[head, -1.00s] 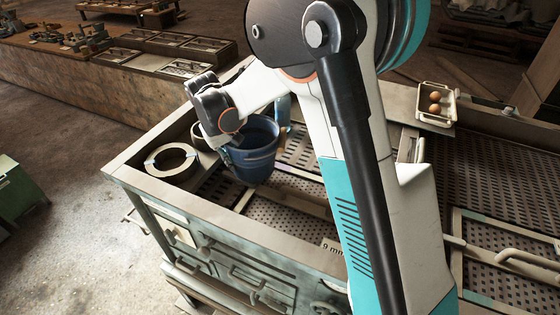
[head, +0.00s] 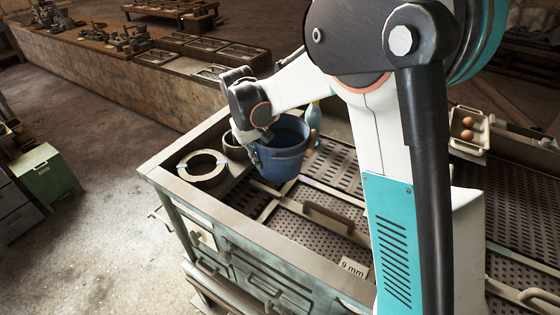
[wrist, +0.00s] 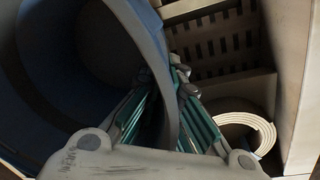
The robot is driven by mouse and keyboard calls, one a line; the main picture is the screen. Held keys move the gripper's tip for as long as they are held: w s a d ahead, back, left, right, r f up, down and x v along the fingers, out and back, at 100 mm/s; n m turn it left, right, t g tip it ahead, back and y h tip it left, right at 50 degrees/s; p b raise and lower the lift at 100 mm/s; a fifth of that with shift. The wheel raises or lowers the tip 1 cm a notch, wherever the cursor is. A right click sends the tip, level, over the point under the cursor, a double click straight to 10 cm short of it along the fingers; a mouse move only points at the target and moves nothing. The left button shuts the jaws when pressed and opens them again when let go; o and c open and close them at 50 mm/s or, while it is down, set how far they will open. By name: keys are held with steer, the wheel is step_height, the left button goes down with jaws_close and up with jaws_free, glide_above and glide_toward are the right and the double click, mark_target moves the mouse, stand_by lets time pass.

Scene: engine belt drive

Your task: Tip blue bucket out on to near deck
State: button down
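The blue bucket (head: 283,158) is near the deck's left end in the head view, roughly upright. I cannot tell whether its base touches the deck. The bucket fills the left of the wrist view (wrist: 40,75), and the inside I see there is dark; its contents are not clear. My gripper (head: 256,138) is at the bucket's left rim. In the wrist view its teal-sided fingers (wrist: 165,105) lie on both sides of the bucket wall, gripping it. The near deck (head: 300,222) is a perforated panel in front of the bucket, bare where it shows.
A pale ring-shaped roll (head: 203,167) lies in the left corner compartment, beside a small round pot (head: 236,147). A spray bottle (head: 314,118) stands behind the bucket. A tray with eggs (head: 468,130) is at right.

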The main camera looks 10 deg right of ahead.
steer(key=shift+r+p, duration=2.2)
steer(key=shift+r, duration=2.15)
